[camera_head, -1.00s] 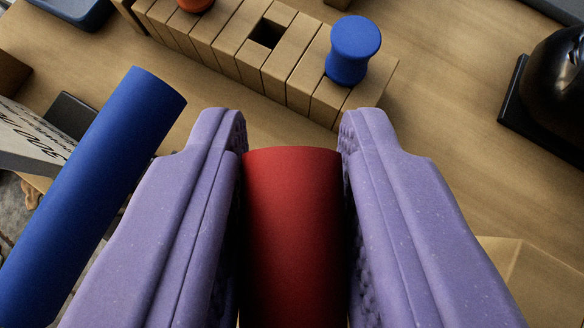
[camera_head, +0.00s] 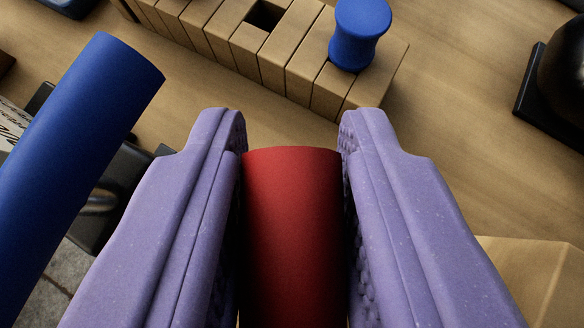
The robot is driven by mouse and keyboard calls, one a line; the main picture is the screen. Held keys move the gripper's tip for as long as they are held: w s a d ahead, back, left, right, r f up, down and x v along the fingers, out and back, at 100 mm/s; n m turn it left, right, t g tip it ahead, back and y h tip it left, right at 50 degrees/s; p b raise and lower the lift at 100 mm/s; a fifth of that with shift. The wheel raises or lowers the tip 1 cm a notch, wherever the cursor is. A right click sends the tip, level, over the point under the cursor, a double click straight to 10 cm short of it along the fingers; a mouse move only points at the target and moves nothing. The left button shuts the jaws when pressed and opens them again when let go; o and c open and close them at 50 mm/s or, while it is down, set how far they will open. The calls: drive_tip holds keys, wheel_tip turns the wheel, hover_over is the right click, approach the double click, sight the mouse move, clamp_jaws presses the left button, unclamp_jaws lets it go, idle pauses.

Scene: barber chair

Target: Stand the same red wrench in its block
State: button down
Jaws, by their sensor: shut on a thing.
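My gripper (camera_head: 291,150) has two purple padded fingers, shut on a red cylindrical piece (camera_head: 292,230), which I take to be the red wrench's handle. The rest of it is hidden below the fingers and the frame edge. A wooden block (camera_head: 295,50) made of several slats lies beyond the fingertips, at the top. It has a dark square hole (camera_head: 264,16) in its top. A blue spool-shaped knob (camera_head: 359,36) stands in the block near its right end. The red piece appears apart from the block, nearer the camera.
A thick blue cylinder (camera_head: 80,150) leans at the left, close to my left finger. A dark glossy object on a black base (camera_head: 550,100) stands at the right. A pale wooden surface (camera_head: 530,275) shows at lower right. The tabletop between block and dark object is clear.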

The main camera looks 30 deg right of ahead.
drive_tip(key=shift+f, duration=0.35)
drive_tip(key=c, duration=0.8)
unclamp_jaws()
drive_tip(key=shift+s, duration=0.1)
